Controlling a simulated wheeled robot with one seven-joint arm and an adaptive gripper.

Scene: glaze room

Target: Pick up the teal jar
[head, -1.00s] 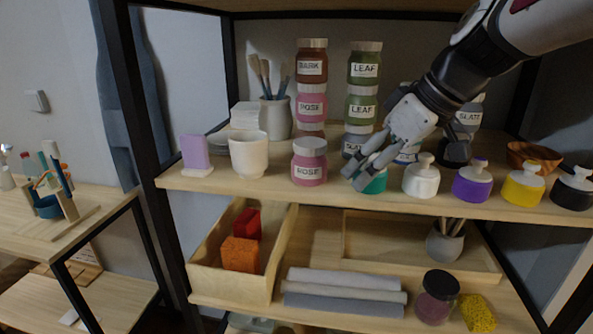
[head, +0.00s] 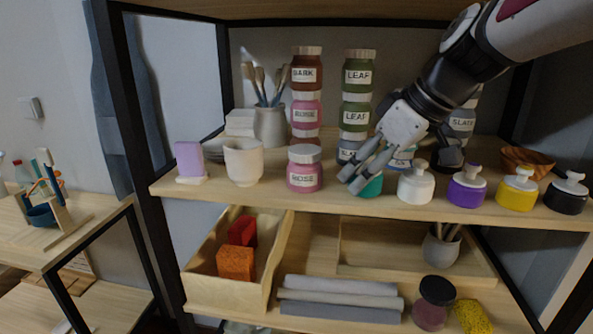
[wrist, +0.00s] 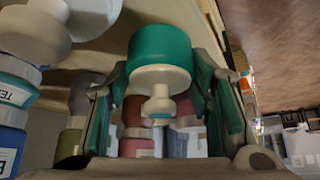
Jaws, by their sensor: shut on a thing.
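The teal jar (wrist: 160,46) has a teal body and a cream lid with a round knob, and sits between the fingers in the wrist view. In the head view only a teal part of the jar (head: 372,187) shows beneath my gripper; the fingers hide the rest. My gripper (head: 358,184) is shut on the jar at the front of the upper shelf. In the wrist view my gripper's fingers (wrist: 162,88) lie on both sides of it. I cannot tell whether the jar touches the shelf.
A white lidded jar (head: 416,183) stands close to the right, then purple (head: 467,187), yellow (head: 520,190) and black (head: 567,194) ones. A pink labelled jar (head: 304,170) is to the left. Stacked green jars (head: 357,95) stand behind. A cream cup (head: 243,162) is further left.

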